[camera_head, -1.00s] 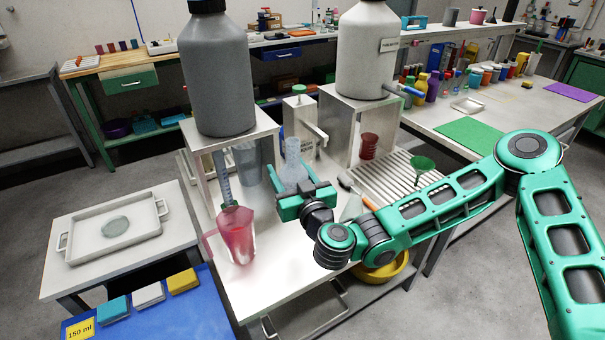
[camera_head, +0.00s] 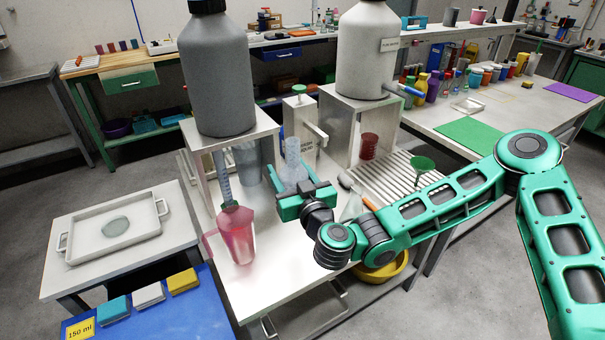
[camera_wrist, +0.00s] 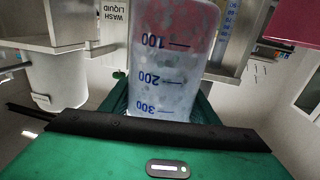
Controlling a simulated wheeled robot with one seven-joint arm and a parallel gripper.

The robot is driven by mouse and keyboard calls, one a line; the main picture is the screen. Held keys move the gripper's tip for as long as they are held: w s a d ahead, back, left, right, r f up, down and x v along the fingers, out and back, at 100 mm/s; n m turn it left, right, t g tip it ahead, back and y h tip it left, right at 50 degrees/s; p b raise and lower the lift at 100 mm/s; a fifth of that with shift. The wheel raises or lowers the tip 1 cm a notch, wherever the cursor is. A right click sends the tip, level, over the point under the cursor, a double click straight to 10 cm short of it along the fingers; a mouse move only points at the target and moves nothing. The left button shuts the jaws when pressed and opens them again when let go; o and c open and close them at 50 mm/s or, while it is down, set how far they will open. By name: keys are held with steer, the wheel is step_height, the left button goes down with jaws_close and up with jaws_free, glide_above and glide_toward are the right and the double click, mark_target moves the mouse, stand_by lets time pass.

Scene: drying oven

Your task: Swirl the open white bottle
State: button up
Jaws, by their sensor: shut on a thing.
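In the wrist view the bottle (camera_wrist: 165,85) fills the middle and shows blue marks 100, 200 and 300. A red tone shows at its top edge there; I cannot tell whether it is inside or behind. My gripper (camera_head: 296,190) is shut on the bottle's body, with a finger at each side. The gripper hides the lower part of the bottle in the head view.
A white tank (camera_head: 367,50) stands behind right, near a draining rack (camera_head: 395,180) with a green funnel (camera_head: 422,165). A wash-liquid box (camera_head: 298,125) stands behind the bottle.

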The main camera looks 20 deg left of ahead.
mark_target(302, 173)
steer(key=shift+d+r, duration=0.15)
steer(key=shift+d, duration=1.7)
